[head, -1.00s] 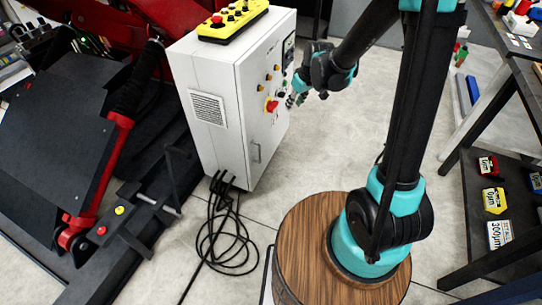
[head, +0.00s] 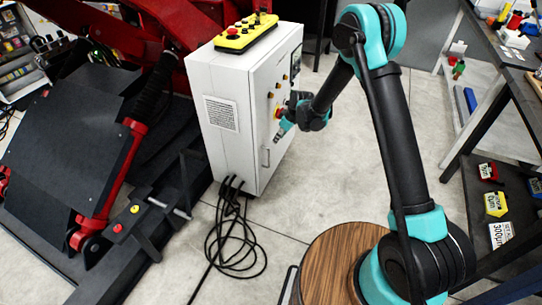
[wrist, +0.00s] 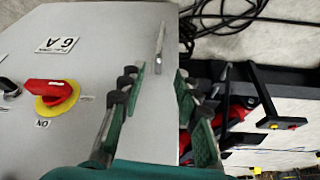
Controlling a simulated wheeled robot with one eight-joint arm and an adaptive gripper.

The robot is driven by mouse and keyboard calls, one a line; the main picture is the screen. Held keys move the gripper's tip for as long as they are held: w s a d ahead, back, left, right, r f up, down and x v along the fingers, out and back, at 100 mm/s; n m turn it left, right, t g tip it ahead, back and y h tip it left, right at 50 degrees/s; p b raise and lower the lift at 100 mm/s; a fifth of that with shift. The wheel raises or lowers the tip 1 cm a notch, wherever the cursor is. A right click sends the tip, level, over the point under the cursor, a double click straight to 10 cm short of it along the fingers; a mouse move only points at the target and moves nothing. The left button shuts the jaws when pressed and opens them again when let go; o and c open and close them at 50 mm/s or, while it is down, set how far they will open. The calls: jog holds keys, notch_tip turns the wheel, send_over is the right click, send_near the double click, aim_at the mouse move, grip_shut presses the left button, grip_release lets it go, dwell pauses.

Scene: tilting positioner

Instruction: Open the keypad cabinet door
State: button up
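The white cabinet (head: 228,128) stands upright on the floor, its door (head: 268,132) flush on the right face. The door carries several buttons, a red rotary switch on a yellow disc (wrist: 50,93) and a slim metal handle (head: 265,157). In the wrist view the handle (wrist: 160,48) lies just beyond my fingertips, near the door's edge. My gripper (head: 281,133) is in front of the door, below the switch and above the handle. In the wrist view my gripper (wrist: 157,76) is open and empty, fingers spread around the line of the handle. I cannot make out a keypad clearly.
A yellow control pendant (head: 246,33) sits on the cabinet top. Black cables (head: 235,240) coil on the floor below it. A red and black positioner (head: 95,150) stands at left, a dark shelf (head: 490,190) at right. Floor right of the door is open.

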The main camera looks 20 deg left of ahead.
send_over(269, 165)
jog(key=f, duration=1.4)
jog(key=shift+w+a+f, duration=0.2)
jog(key=shift+w+f, duration=0.1)
jog(key=shift+f, duration=0.05)
jog(key=shift+c, duration=0.3)
grip_shut()
